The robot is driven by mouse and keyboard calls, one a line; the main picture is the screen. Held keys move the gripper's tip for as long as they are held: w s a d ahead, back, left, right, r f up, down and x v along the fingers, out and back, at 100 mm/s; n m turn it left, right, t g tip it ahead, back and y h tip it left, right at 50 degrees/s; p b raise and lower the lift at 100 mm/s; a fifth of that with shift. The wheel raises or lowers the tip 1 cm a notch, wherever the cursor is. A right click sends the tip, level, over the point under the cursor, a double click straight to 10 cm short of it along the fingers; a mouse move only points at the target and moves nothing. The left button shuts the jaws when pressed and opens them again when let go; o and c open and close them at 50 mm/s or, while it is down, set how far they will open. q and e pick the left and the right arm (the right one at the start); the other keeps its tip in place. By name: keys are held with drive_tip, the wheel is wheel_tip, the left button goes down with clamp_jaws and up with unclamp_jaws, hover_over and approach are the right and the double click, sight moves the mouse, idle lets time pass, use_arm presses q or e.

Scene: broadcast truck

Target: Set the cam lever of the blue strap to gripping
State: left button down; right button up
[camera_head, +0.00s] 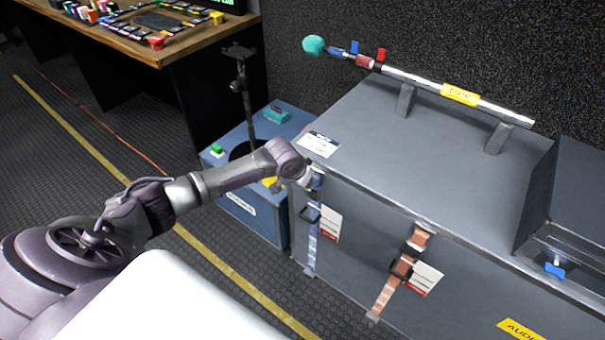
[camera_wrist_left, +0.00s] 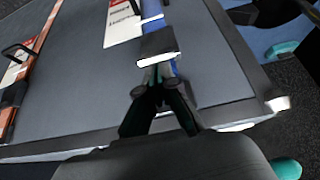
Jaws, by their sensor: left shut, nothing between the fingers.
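The blue strap (camera_head: 312,248) runs down the front of the grey case at its left end, with a white and red tag beside it. A dark buckle or lever piece with a pale edge (camera_wrist_left: 157,46) sits on the blue strap in the left wrist view. My left gripper (camera_wrist_left: 158,78) is shut and empty, its fingertips at or very close to the near edge of that piece. Contact cannot be told. In the head view the gripper (camera_head: 312,180) is small at the strap's upper end and partly hides it. The lever's exact setting is unclear. My right gripper is out of view.
An orange strap (camera_head: 384,293) with its own tag hangs further right on the grey case (camera_head: 357,240). A boom pole (camera_head: 415,80) rests on the case's lid. A blue box (camera_head: 235,200) and a dark stand (camera_head: 243,90) are behind my left arm.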

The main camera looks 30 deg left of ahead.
use_arm(q)
drive_tip(key=s+f+t, duration=0.1)
drive_tip(key=t, duration=0.1)
drive_tip(key=s+f+t+b, duration=0.1)
drive_tip(key=t, duration=0.1)
drive_tip(key=s+f+t, duration=0.1)
drive_tip(key=t, duration=0.1)
drive_tip(key=shift+s+a+t+b, duration=0.1)
drive_tip(key=shift+a+t+b, duration=0.1)
drive_tip(key=shift+t+b, duration=0.2)
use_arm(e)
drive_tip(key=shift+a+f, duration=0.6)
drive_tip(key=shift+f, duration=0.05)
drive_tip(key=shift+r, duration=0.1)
use_arm(q)
drive_tip(key=shift+s+p, duration=0.45)
drive_tip(key=shift+s, duration=0.3)
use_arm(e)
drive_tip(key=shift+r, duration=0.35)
use_arm(q)
drive_tip(key=shift+f, duration=0.1)
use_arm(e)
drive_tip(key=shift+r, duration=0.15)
